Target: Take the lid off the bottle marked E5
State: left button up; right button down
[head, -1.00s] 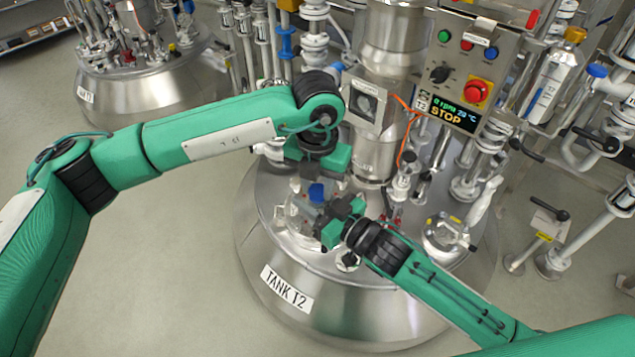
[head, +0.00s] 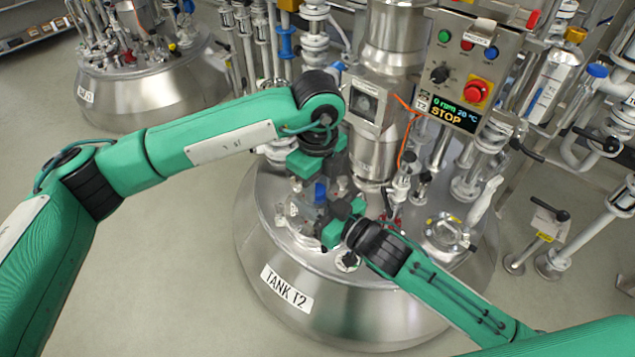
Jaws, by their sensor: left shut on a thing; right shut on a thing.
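A small bottle (head: 321,205) with a blue lid (head: 320,191) is between my two grippers over the top of the tank marked T2. Its E5 mark cannot be read here. My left gripper (head: 320,188) comes down from above and is shut on the blue lid. My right gripper (head: 322,212) reaches in from the lower right and is shut on the bottle's body. The fingers cover most of the bottle. I cannot see a gap between lid and bottle.
Tank T2 (head: 370,318) has a round port (head: 444,232) at the right of its top and pipes and valves behind. A control panel (head: 465,65) reading STOP stands at the back. Open floor (head: 170,260) lies to the left.

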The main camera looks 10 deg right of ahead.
pick_arm(q)
jog(key=shift+a+r, duration=0.1)
jog(key=shift+a, duration=0.05)
dwell(0.4)
jog(key=shift+r, duration=1.05)
